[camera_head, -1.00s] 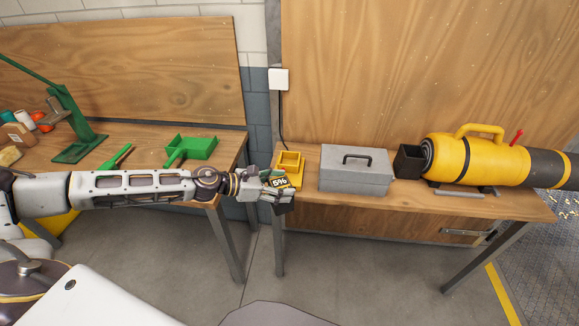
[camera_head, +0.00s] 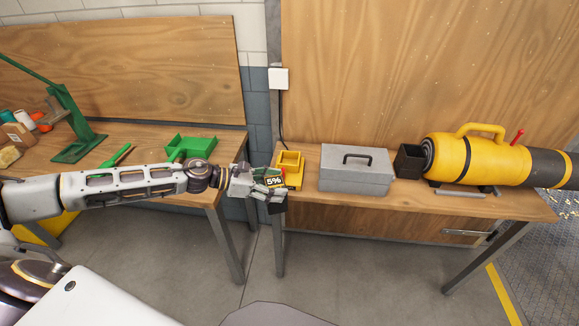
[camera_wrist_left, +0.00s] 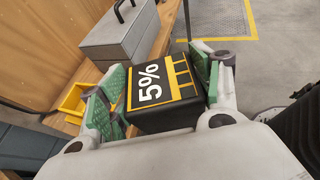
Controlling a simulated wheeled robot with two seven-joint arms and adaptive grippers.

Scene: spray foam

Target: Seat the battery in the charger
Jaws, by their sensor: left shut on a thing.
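The battery is a dark block with yellow markings and a white "5%" label (camera_wrist_left: 160,90); it also shows in the head view (camera_head: 273,181). My left gripper (camera_wrist_left: 165,85) is shut on the battery, with a green-padded finger on each side of it. In the head view my left gripper (camera_head: 262,180) is at the near left corner of the right bench. The yellow charger (camera_head: 290,168) stands on that bench, just right of and behind the battery. It also shows at the left in the wrist view (camera_wrist_left: 75,99). The battery is outside the charger. My right gripper is not in view.
A grey toolbox (camera_head: 354,172) stands right of the charger, then a black open box (camera_head: 408,161) and a yellow cylindrical machine (camera_head: 475,158). The left bench holds a green tray (camera_head: 197,146) and a green stand (camera_head: 82,130). A cable runs down the wall from a white box (camera_head: 278,78).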

